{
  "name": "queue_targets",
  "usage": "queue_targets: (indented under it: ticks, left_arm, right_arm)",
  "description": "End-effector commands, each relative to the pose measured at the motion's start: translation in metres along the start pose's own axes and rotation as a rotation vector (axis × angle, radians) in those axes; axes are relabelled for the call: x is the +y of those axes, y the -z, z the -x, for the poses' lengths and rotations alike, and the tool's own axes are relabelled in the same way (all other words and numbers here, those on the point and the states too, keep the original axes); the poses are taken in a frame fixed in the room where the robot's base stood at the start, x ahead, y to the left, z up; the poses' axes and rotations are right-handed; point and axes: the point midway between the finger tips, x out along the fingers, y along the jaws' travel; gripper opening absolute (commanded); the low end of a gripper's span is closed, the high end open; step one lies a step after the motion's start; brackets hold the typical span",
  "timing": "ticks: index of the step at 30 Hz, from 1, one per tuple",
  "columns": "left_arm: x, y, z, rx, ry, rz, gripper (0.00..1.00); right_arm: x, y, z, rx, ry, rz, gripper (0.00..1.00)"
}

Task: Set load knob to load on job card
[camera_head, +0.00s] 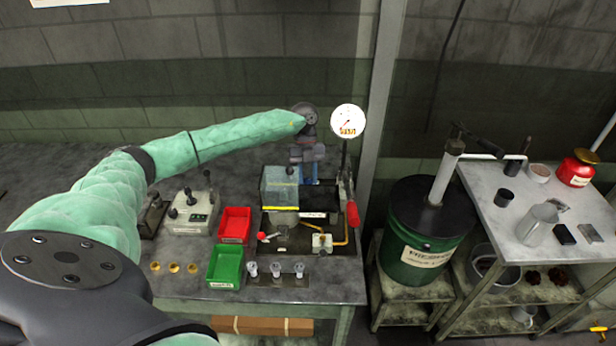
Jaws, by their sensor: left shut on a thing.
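The bolt former (283,217) stands on the left bench, with a clear yellow-edged guard at its front. My left arm reaches in from the left, and my left gripper (307,168) is at the back of the machine, right of and behind the guard. It is shut on a small part there, apparently the load knob, which the gripper hides. A pale sheet (68,2) on the wall is cut off and unreadable. My right gripper is not in view.
A red bin (235,225), a green bin (225,266) and a grey control box (189,213) with levers stand left of the machine. A red-handled lever (352,214) is at its right. A dark green drum (424,232) and a cluttered trolley (530,215) stand farther right.

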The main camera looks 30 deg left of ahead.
Motion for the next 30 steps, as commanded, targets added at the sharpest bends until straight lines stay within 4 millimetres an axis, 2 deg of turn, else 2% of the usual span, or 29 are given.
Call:
queue_targets:
  ticks: [18,23,30]
  left_arm:
    - [0.005,0.001,-0.001,-0.001,0.205,0.496,0.06]
    - [0.006,0.001,0.0,-0.002,0.254,0.612,0.06]
    - [0.006,0.002,-0.001,0.0,0.305,0.736,0.06]
  right_arm:
    - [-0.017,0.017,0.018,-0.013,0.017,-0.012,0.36]
    - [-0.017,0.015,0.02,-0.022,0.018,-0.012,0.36]
    - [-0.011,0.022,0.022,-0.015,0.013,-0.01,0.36]
